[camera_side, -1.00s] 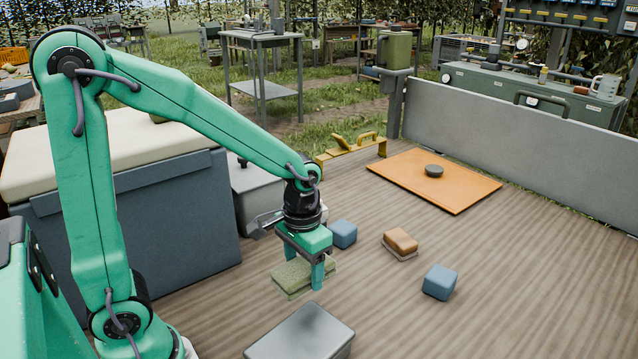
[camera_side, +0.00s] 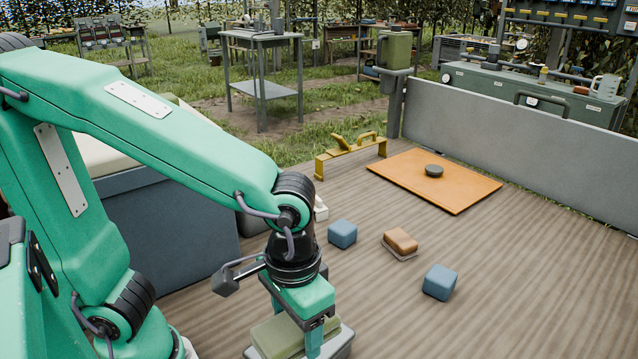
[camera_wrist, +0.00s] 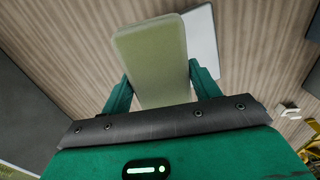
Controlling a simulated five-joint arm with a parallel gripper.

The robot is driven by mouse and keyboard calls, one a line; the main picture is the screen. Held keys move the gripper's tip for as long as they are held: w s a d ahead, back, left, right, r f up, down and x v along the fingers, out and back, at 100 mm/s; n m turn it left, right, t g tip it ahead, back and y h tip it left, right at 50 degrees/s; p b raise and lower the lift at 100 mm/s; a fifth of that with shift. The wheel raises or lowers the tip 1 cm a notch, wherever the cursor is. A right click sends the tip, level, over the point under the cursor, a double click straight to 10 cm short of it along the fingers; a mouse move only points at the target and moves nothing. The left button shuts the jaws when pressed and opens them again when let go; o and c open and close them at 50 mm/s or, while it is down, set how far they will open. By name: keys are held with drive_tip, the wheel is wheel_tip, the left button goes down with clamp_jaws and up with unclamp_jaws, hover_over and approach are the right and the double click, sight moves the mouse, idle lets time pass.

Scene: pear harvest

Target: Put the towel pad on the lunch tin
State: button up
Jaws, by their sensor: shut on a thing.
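The towel pad, a flat green block (camera_side: 275,338), is gripped between the two fingers of my gripper (camera_side: 296,328). In the wrist view the pad (camera_wrist: 150,55) lies between the green fingers (camera_wrist: 160,85). The lunch tin, a low grey box (camera_side: 343,342), is at the bottom edge of the side view, partly hidden by the pad and a finger. In the wrist view the tin's pale lid (camera_wrist: 203,42) shows beyond the pad's right side. The pad overlaps the tin in both views. I cannot tell whether they touch.
Two blue blocks (camera_side: 342,234) (camera_side: 440,282) and a brown block on a thin base (camera_side: 400,241) lie on the wooden deck to the right. An orange board (camera_side: 440,190) with a dark knob lies farther back. A large grey-blue chest (camera_side: 170,225) stands at left.

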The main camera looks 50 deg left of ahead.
drive_tip(key=shift+s+d+r, duration=0.2)
drive_tip(key=shift+s+d, duration=0.1)
drive_tip(key=shift+s, duration=0.2)
drive_tip(key=shift+s+d+r, duration=0.15)
drive_tip(key=shift+s+d, duration=0.1)
drive_tip(key=shift+s, duration=0.25)
drive_tip(key=w+a+f, duration=0.2)
drive_tip(key=w, duration=0.1)
drive_tip(key=w+a+f, duration=0.2)
drive_tip(key=w, duration=0.1)
drive_tip(key=w+a+f, duration=0.3)
drive_tip(key=shift+w, duration=0.15)
drive_tip(key=shift+f, duration=0.15)
drive_tip(key=shift+f, duration=1.9)
drive_tip(key=shift+f, duration=0.1)
drive_tip(key=o, duration=1)
drive_tip(key=shift+c, duration=0.2)
